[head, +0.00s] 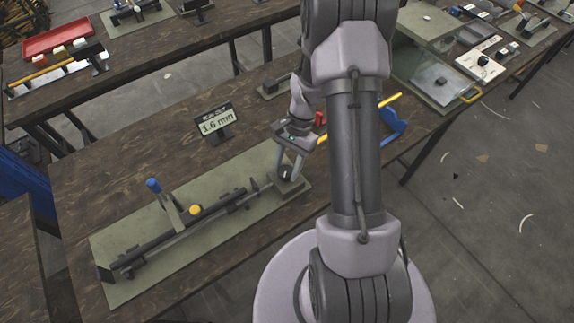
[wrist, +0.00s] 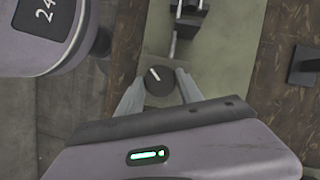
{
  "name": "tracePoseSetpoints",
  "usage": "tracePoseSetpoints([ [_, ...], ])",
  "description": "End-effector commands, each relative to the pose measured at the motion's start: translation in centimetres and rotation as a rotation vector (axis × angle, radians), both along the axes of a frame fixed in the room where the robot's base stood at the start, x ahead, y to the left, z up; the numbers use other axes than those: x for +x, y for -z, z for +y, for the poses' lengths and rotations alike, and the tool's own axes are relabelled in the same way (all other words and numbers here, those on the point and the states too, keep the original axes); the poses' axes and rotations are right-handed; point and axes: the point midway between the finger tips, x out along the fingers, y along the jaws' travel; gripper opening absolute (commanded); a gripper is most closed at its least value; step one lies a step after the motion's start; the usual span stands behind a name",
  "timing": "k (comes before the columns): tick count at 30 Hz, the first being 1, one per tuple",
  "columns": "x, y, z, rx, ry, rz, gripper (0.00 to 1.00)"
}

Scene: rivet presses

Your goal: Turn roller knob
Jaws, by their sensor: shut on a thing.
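The roller knob is a dark round knob (wrist: 159,79) with a white pointer line, seen between my finger tips in the wrist view. In the head view the knob (head: 286,174) sits at the right end of the green-plated roller fixture (head: 130,290), partly hidden by my fingers. My gripper (head: 288,172) reaches down onto it and is shut on the knob, one finger on each side. In the wrist view the white line points up and slightly left.
A display reading "1.6 mm" (head: 216,123) stands behind the fixture. A lever with a blue tip (head: 153,185) and a yellow knob (head: 195,210) rise from the fixture, left of my gripper. A blue-handled tool (head: 393,127) lies to the right, behind my arm.

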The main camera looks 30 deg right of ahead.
Motion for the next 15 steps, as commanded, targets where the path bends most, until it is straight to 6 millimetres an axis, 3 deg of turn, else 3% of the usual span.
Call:
tracePoseSetpoints([
  [9,0.02,-0.01,0.00,-0.001,0.000,0.000,0.03],
  [10,0.02,-0.01,0.00,-0.001,0.000,0.000,0.49],
  [12,0.02,-0.01,0.00,-0.001,0.000,0.000,0.63],
  [15,0.01,-0.01,-0.01,0.000,0.000,0.000,0.64],
])
